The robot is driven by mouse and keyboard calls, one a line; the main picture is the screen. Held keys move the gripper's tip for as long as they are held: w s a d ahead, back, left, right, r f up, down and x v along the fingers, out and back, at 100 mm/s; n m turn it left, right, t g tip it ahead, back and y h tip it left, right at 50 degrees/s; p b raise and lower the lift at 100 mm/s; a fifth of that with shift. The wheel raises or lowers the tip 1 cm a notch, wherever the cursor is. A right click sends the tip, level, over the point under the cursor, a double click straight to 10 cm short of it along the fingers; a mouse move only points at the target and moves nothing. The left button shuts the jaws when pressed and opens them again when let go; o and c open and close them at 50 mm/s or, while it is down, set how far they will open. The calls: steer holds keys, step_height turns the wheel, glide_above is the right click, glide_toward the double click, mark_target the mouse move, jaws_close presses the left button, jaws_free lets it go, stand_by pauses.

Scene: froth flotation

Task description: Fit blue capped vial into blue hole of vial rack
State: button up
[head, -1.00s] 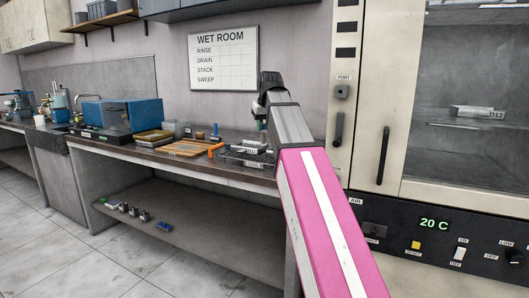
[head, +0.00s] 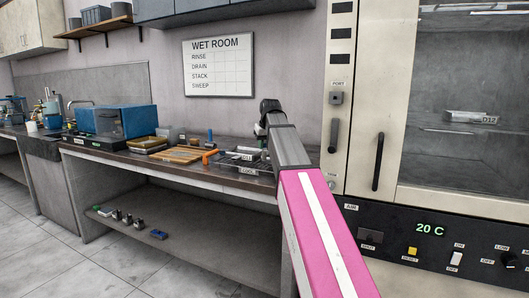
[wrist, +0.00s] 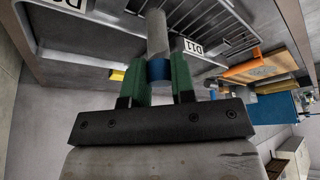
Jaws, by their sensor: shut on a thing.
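In the wrist view, my gripper (wrist: 160,80) has green fingers shut on the blue capped vial. The vial's blue cap (wrist: 159,70) sits between the fingers, and its grey body (wrist: 157,34) points toward the top of the picture, over a wire tray. In the head view, my gripper (head: 268,108) is above the right end of the bench, and the held vial cannot be made out. I cannot clearly identify the vial rack or its blue hole in either view.
The wire tray (head: 257,164) and an orange-handled thing (head: 208,156) lie on the dark bench. A wooden board (head: 177,155) and a blue box (head: 120,118) stand farther left. A tall cabinet (head: 339,100) stands close on the right. Label D11 (wrist: 194,48) is beside the vial.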

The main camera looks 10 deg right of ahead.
mark_target(265, 146)
steer(key=shift+f, duration=1.55)
steer(key=shift+f, duration=0.1)
steer(key=o, duration=0.9)
